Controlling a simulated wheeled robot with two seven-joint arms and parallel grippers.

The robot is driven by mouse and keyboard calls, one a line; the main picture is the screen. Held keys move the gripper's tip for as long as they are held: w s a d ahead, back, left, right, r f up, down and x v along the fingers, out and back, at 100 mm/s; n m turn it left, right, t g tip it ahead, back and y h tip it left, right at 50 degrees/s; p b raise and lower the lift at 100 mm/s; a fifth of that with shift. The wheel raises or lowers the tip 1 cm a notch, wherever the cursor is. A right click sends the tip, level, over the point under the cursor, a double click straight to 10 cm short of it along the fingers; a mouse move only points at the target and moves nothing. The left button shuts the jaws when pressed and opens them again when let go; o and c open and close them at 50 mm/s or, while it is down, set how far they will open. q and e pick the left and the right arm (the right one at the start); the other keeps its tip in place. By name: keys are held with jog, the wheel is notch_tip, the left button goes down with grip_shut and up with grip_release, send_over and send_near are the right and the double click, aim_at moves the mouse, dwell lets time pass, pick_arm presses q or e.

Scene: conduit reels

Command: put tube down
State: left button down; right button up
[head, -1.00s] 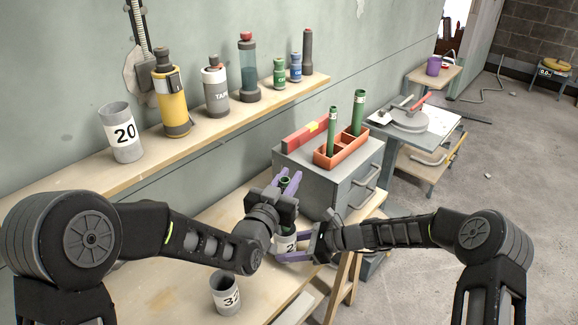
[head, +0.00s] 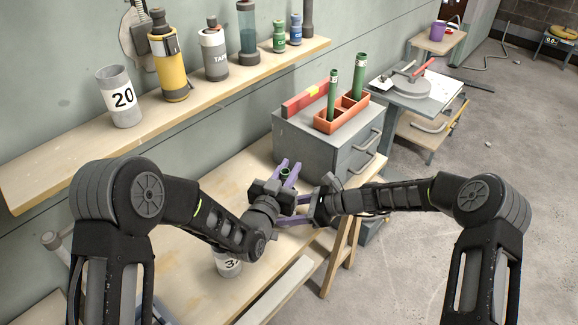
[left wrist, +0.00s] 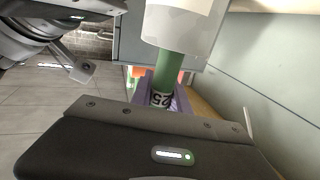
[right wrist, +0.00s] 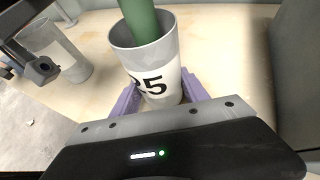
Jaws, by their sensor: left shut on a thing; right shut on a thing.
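My left gripper (head: 286,167) is shut on a green tube (left wrist: 172,67), at its "25" label, over the bench. My right gripper (head: 291,210) is shut on a grey cup (right wrist: 148,68) marked "25", with a purple finger on each side. In the right wrist view the green tube (right wrist: 139,18) comes down from above into the cup's mouth. The cup also shows at the top of the left wrist view (left wrist: 180,28). In the head view my left gripper hides most of the cup. Whether the tube touches the cup's bottom is hidden.
A wooden bench (head: 185,250) lies below, with a second grey cup (head: 228,264) marked "32". A grey drawer cabinet (head: 318,150) stands behind my grippers, bearing an orange tray (head: 343,122) with two green tubes. A wall shelf (head: 60,178) holds cup "20" and several bottles.

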pick_arm(q)
jog(key=c, duration=1.2)
grip_release()
jog(key=shift+o, duration=0.2)
jog(key=v, duration=1)
pick_arm(e)
jog(key=o, duration=1.1)
jog(key=shift+c, duration=0.2)
